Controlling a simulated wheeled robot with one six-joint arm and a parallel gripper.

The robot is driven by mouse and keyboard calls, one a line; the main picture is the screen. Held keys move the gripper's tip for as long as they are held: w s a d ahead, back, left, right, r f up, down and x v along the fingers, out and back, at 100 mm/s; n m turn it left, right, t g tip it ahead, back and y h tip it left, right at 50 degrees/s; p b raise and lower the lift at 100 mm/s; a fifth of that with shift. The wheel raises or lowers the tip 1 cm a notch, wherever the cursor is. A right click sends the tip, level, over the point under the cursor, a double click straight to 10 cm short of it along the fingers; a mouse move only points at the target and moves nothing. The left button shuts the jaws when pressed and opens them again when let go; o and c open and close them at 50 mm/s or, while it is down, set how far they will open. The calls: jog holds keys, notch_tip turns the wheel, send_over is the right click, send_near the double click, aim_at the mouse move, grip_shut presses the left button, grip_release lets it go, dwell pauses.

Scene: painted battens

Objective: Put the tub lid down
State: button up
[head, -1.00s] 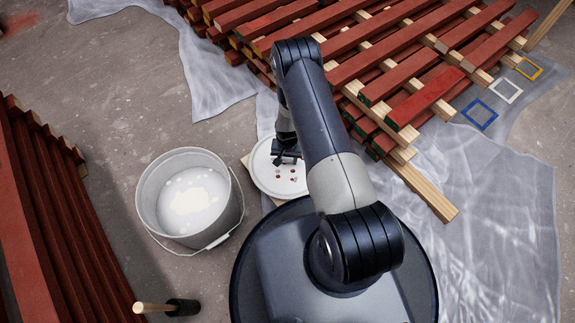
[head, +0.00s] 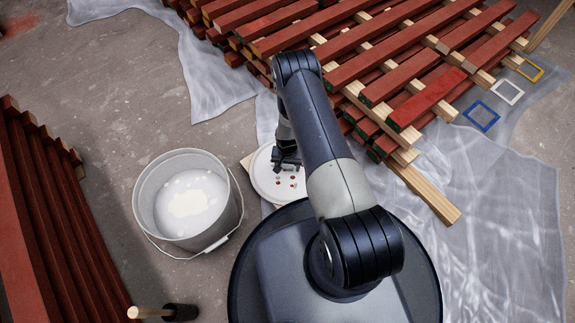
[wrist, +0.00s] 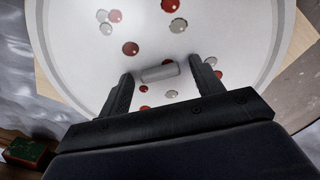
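The tub lid (head: 262,181) is a white disc with red and grey paint spots. It lies flat on a pale wooden board (head: 245,162) on the floor, right of the tub. In the wrist view the lid (wrist: 230,40) fills the upper part, with a short grey bar-shaped handle (wrist: 160,72) on it. My gripper (wrist: 162,68) is open, its two dark fingers on either side of the handle with a small gap at each end. In the head view my gripper (head: 286,162) is over the lid and hides its far part.
An open tub of white paint (head: 232,205) stands left of the lid. A roller (head: 180,312) lies at the lower left. Stacked red battens (head: 40,240) stand left; more red battens (head: 350,40) lie on a rack behind, over plastic sheeting (head: 480,190).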

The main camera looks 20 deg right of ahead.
aim_at(287, 167)
notch_tip(287, 167, up, 12)
jog(key=p, duration=0.5)
jog(key=shift+r, duration=0.15)
notch_tip(287, 167, down, 12)
jog(key=b, duration=0.5)
jog(key=shift+f, duration=0.2)
jog(key=shift+r+p, duration=0.9)
jog(key=shift+r, duration=0.95)
jog(key=shift+f, duration=0.1)
